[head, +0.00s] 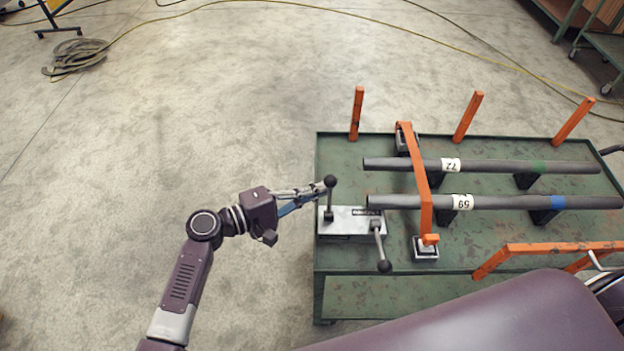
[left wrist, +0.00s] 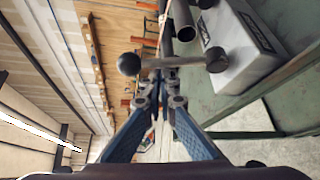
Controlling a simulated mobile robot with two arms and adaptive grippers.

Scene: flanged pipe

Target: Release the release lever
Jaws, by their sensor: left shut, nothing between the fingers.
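A light metal block (head: 350,221) sits at the left end of the green cart top. It carries two levers with black ball knobs. One lever (head: 330,198) points toward the back of the cart; the other lever (head: 380,247) points toward the front. I cannot tell which is the release lever. My left gripper (head: 319,188) comes from the left and is shut, with its tips at the back lever near its knob. In the left wrist view the lever bar (left wrist: 178,62) crosses just beyond the fingertips (left wrist: 159,80); contact is unclear. My right gripper is not in view.
The green cart (head: 345,300) bears two dark pipes, one labelled 72 (head: 510,165) and one labelled 59 (head: 500,202), on black supports. An orange clamp bar (head: 418,180) crosses over them. Orange posts (head: 357,113) stand along the back edge. Floor left of the cart is clear.

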